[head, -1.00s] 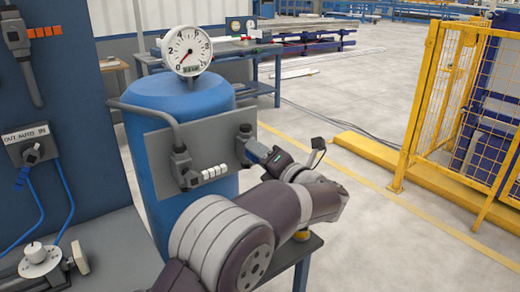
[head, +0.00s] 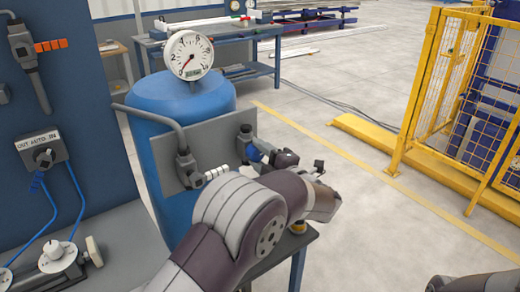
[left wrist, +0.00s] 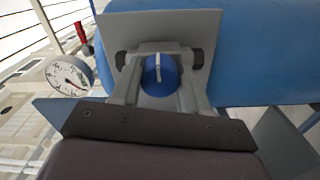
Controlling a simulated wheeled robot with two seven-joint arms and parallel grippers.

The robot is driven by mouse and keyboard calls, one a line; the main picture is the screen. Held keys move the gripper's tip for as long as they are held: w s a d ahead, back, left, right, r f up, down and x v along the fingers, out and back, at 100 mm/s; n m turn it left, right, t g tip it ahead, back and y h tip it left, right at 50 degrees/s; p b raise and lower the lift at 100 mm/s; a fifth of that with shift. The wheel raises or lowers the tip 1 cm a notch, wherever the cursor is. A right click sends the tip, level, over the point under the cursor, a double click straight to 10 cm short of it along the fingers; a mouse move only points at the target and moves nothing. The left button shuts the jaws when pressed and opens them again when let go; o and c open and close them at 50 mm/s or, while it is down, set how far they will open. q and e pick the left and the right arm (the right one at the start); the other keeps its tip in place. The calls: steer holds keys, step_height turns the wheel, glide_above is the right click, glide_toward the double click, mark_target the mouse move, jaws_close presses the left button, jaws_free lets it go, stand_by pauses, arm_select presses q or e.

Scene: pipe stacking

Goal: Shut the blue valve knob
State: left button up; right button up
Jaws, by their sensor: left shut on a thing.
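The blue valve knob (left wrist: 160,76) has a pale raised bar across its face, which stands upright in the left wrist view. It sits on the grey panel (left wrist: 172,30) in front of the blue tank. In the head view the knob (head: 254,154) shows only as a small patch of blue, mostly hidden by my gripper. My left gripper (head: 262,152) is at the panel's right end, shut on the knob. In the left wrist view its fingers (left wrist: 158,64) lie on either side of the knob.
A round pressure gauge (head: 188,55) stands above the blue tank (head: 165,95), its needle at the low end. A bent grey pipe (head: 150,112) runs to the panel's left fitting. A yellow fence (head: 424,85) stands right, with open floor before it.

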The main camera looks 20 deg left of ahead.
arm_select(q)
steer(key=shift+r+m, duration=0.1)
steer(key=shift+m, duration=0.2)
stand_by(0.4)
steer(key=o, duration=1)
steer(key=v, duration=1.2)
steer(key=shift+s+d, duration=0.2)
steer(key=shift+d, duration=0.1)
